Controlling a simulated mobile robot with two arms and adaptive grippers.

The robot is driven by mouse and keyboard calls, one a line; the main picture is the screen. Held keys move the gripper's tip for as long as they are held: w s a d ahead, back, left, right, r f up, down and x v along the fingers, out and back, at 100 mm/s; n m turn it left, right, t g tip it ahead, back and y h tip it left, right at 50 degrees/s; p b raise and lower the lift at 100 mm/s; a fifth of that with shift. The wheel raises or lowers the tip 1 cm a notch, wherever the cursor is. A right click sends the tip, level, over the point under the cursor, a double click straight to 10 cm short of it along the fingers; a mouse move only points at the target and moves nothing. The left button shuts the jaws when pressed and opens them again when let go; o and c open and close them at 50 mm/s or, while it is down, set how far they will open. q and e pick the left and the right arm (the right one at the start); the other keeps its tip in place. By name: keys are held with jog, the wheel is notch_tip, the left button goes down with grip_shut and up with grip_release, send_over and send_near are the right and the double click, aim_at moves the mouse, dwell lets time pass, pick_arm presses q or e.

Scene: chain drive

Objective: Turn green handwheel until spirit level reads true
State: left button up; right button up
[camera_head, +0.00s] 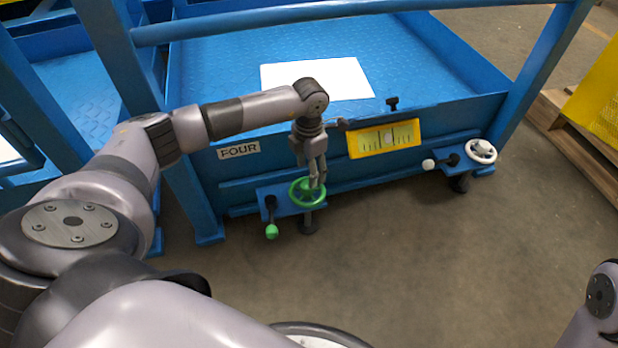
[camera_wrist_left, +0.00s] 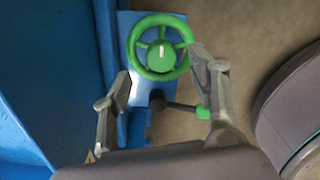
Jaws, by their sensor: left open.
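The green handwheel (camera_head: 302,194) is mounted on a small blue bracket at the lower front of the blue platform. My left gripper (camera_head: 317,184) points down at it from above in the head view. In the left wrist view the green handwheel (camera_wrist_left: 159,47) lies just beyond the two spread fingers, and the gripper (camera_wrist_left: 162,65) is open with nothing between its tips. I cannot tell whether a finger touches the rim. The yellow spirit level (camera_head: 384,139) is on the platform front; its bubble is too small to read exactly. My right gripper is not in view.
A lever with a green knob (camera_head: 271,231) hangs left of the green wheel. A white handwheel (camera_head: 481,151) and a white-knobbed lever (camera_head: 429,164) are at the right corner. A blue rail (camera_head: 300,14) crosses above the platform. The floor in front is clear.

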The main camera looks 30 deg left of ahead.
pick_arm(q)
notch_tip(320, 180, up, 6)
jog(key=shift+f, duration=0.1)
dwell(0.5)
